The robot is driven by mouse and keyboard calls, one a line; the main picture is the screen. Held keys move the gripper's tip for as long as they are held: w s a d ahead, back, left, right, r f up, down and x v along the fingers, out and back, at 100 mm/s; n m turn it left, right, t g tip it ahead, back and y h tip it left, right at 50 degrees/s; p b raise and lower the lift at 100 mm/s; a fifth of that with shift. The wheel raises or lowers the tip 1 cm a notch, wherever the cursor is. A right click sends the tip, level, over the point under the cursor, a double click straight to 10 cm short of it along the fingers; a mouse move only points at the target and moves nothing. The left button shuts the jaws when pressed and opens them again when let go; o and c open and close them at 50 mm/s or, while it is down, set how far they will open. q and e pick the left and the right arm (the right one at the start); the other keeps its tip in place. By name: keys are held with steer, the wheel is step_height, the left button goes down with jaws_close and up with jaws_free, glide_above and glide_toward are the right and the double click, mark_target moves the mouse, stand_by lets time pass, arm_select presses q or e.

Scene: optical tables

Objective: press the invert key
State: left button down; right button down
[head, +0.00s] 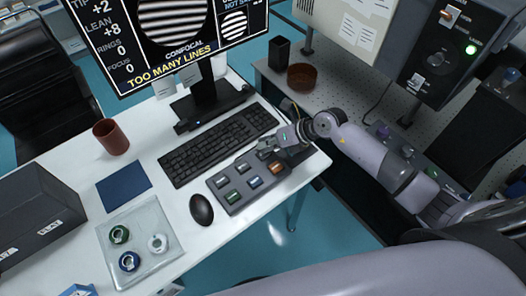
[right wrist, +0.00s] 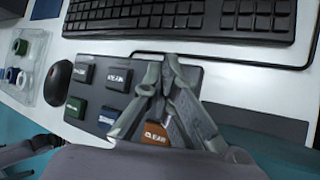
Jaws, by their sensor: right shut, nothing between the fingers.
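The grey key pad (head: 238,197) lies on the white desk in front of the keyboard, with two rows of keys. My right gripper (head: 278,143) is shut and empty, over the pad's far right end. In the right wrist view its fingertips (right wrist: 162,78) meet above the back row and hide what lies under them. Two dark keys, a left one (right wrist: 85,73) and a middle one (right wrist: 119,79), show beside it. The front row has a green key (right wrist: 75,107), a blue key (right wrist: 107,117) and an orange key (right wrist: 155,133). I cannot read which is invert. Part of my left arm shows, its gripper unclear.
A black keyboard (head: 218,146) lies behind the pad and a mouse (head: 201,209) to its left. A clear tray (head: 110,267) with rings stands further left. A monitor (head: 172,35) reads "TOO MANY LINES". The desk's right edge is close to the pad.

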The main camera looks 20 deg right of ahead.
steer(key=shift+d+f, duration=0.2)
steer(key=shift+f, duration=0.05)
step_height(320, 180, up, 5)
steer(key=p, duration=0.4)
steer(key=shift+w+f, duration=0.15)
steer(key=shift+f, duration=0.05)
steer(key=shift+r+p, duration=0.4)
steer(key=shift+r, duration=0.05)
steer(key=shift+f, duration=0.1)
